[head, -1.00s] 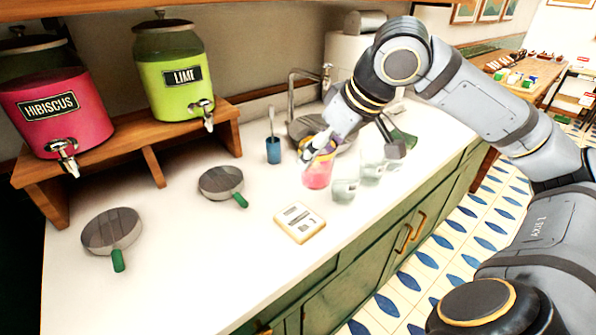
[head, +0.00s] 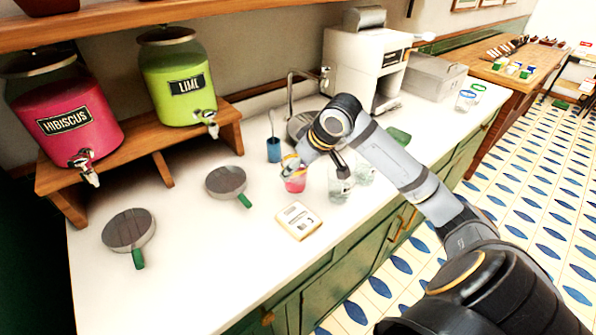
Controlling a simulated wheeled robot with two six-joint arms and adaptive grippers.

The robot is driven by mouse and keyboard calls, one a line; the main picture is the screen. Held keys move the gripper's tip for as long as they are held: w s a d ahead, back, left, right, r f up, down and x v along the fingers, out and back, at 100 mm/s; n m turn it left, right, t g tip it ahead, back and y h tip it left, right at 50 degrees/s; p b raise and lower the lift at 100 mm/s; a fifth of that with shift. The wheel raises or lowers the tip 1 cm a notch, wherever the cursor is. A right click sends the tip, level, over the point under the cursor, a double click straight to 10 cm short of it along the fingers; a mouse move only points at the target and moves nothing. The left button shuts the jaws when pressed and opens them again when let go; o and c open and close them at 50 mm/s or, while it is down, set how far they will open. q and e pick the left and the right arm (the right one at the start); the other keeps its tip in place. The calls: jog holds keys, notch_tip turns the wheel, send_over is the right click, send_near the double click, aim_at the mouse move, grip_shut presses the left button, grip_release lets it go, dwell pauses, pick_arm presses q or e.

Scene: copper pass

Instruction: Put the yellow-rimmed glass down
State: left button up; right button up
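The yellow-rimmed glass (head: 295,185) holds pink drink and is over the white counter, left of some clear glasses. My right gripper (head: 291,167) reaches in from the right, its fingers at the glass's upper part, and looks shut on it. The fingers hide part of the rim. The glass looks upright; I cannot tell whether its base touches the counter. My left gripper is not in view.
Clear glasses (head: 340,188) stand close right of the held glass. A blue cup (head: 273,150) is behind it. A small cream tray (head: 299,221) lies in front. Round grey pans with green handles (head: 226,180) (head: 129,230) lie left. Bare counter (head: 195,245) lies between.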

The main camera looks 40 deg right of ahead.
jog(key=shift+f, duration=1)
jog(key=o, duration=1.4)
jog(key=shift+f, duration=0.15)
jog(key=shift+o, duration=0.2)
jog(key=shift+s+d+r, duration=0.1)
jog(key=shift+r, duration=0.25)
jog(key=b+v, duration=0.6)
jog(key=v, duration=0.5)
jog(key=shift+s+r+b, duration=0.2)
jog(key=shift+r+b, duration=0.1)
